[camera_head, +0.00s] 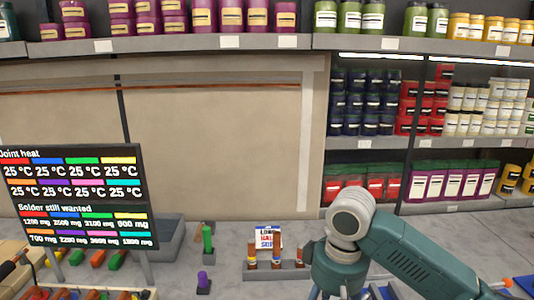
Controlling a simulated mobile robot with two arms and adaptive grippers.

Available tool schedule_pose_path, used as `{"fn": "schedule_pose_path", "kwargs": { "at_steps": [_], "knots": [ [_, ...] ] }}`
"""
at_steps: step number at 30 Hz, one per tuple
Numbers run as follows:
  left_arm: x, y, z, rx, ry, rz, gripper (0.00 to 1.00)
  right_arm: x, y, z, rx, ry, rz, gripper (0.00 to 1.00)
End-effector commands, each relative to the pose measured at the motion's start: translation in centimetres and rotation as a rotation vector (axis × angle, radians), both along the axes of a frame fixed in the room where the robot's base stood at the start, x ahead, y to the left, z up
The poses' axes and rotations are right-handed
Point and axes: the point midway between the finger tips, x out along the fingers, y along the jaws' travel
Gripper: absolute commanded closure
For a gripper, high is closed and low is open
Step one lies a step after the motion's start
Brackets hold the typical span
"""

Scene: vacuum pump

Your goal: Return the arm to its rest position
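A teal arm with a pale ringed joint (350,215) stands at the lower right, and I take it to be my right arm. One link (415,255) slopes down to the right. A teal housing (335,270) hangs below the joint and runs to the bottom edge of the view. My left arm and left gripper are not in view.
Shelves of jars (425,145) stand behind.

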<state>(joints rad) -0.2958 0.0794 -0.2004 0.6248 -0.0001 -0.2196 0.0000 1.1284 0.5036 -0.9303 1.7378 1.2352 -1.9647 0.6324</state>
Motion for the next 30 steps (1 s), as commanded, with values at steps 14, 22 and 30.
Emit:
{"fn": "schedule_pose_path", "kwargs": {
  "at_steps": [14,22,30],
  "knots": [
    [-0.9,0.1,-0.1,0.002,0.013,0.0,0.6,-5.3,6.5,-9.8,0.199,-0.081,0.12,0.45],
    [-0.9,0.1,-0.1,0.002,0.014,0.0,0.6,-10.9,6.5,-15.6,0.309,-0.207,0.017,0.45],
    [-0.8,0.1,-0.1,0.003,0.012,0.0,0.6,-15.8,0.6,-18.9,0.215,-0.275,-0.128,0.45]
  ]
}}
